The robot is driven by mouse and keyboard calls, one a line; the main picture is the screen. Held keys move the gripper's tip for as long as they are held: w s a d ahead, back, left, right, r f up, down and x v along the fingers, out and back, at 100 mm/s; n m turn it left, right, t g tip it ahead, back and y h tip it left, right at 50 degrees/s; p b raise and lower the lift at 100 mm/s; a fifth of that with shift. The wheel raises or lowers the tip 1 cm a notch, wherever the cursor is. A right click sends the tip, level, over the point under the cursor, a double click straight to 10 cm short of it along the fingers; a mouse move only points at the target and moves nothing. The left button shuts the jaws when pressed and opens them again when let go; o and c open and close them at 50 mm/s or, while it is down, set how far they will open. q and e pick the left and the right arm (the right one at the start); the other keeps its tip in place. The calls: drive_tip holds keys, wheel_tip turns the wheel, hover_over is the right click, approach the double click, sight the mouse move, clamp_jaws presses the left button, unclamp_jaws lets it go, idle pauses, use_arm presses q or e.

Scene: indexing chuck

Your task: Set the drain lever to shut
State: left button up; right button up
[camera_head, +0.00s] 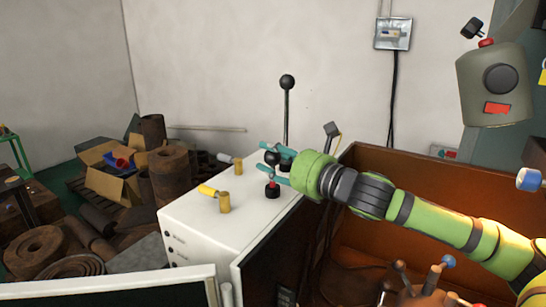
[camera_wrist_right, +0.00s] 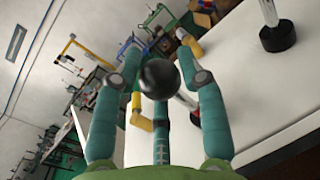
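A white cabinet (camera_head: 190,225) carries several controls. A yellow-handled valve lever (camera_head: 208,190) sits on a brass post, and a white-handled one (camera_head: 226,158) stands behind it. A short lever with a black ball knob (camera_head: 272,158) has a red band and a black base. No readable label shows which one is the drain lever. My right gripper (camera_head: 275,160) is at the black ball. In the right wrist view the ball (camera_wrist_right: 160,78) lies between its teal fingers, which stand apart with gaps beside it. My left gripper is not in view.
A brown machine bed (camera_head: 440,175) lies to the right. Cardboard and rusty cylinders (camera_head: 168,175) are piled left of the cabinet.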

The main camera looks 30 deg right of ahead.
clamp_jaws()
drive_tip(key=shift+f+b, duration=0.55)
drive_tip(key=shift+f, duration=0.85)
drive_tip(key=o, duration=0.8)
unclamp_jaws()
drive_tip(key=shift+r, duration=5.05)
